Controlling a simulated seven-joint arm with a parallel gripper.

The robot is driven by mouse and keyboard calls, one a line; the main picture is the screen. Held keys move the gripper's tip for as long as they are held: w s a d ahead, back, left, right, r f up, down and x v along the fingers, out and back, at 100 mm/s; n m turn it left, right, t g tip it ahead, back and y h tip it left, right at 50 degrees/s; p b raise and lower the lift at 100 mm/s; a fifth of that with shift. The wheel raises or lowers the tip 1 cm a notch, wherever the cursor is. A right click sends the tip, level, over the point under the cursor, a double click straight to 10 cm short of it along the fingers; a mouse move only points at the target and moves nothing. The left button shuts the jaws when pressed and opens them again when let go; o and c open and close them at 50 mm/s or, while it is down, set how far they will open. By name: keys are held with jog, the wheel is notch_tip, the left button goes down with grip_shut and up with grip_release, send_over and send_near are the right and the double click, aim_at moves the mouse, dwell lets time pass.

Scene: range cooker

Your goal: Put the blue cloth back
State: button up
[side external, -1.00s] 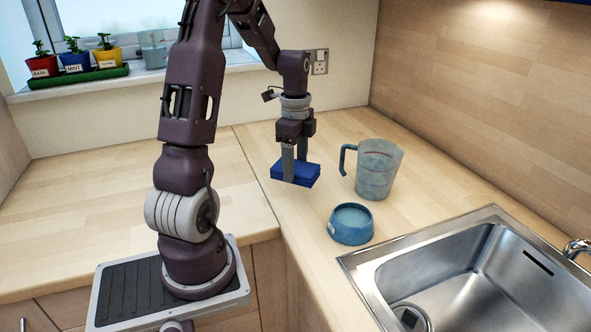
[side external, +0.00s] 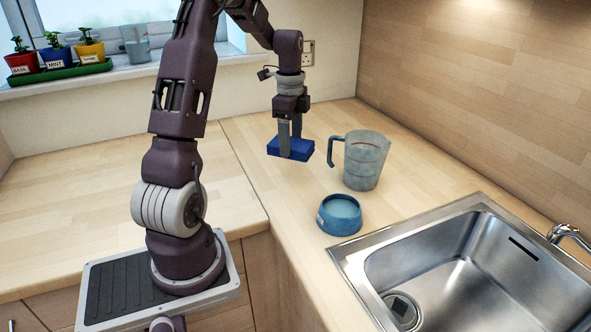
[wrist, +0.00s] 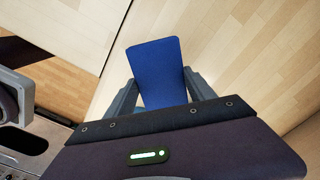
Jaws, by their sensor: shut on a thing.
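The blue cloth (side external: 275,151) is a folded, flat block between the two fingers of my gripper (side external: 290,148). My gripper points down and is shut on it. In the wrist view the cloth (wrist: 156,70) reaches out beyond the fingers of my gripper (wrist: 160,95), with a finger on each side. The cloth appears held above the wooden worktop (side external: 225,185), left of the measuring jug; the exact height is hard to tell. Its underside is hidden.
A translucent measuring jug (side external: 367,165) stands right of the cloth. A blue bowl (side external: 340,215) stands in front of it, beside the sink (side external: 450,270). Potted herbs (side external: 58,58) and a glass (side external: 136,44) stand on the windowsill. The worktop left of the cloth is clear.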

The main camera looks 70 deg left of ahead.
jog(key=w+a, duration=0.7)
jog(key=a, duration=0.1)
notch_tip(320, 180, down, 9)
jog(key=shift+w+r, duration=0.1)
jog(key=shift+r, duration=0.05)
jog(key=o, duration=1.3)
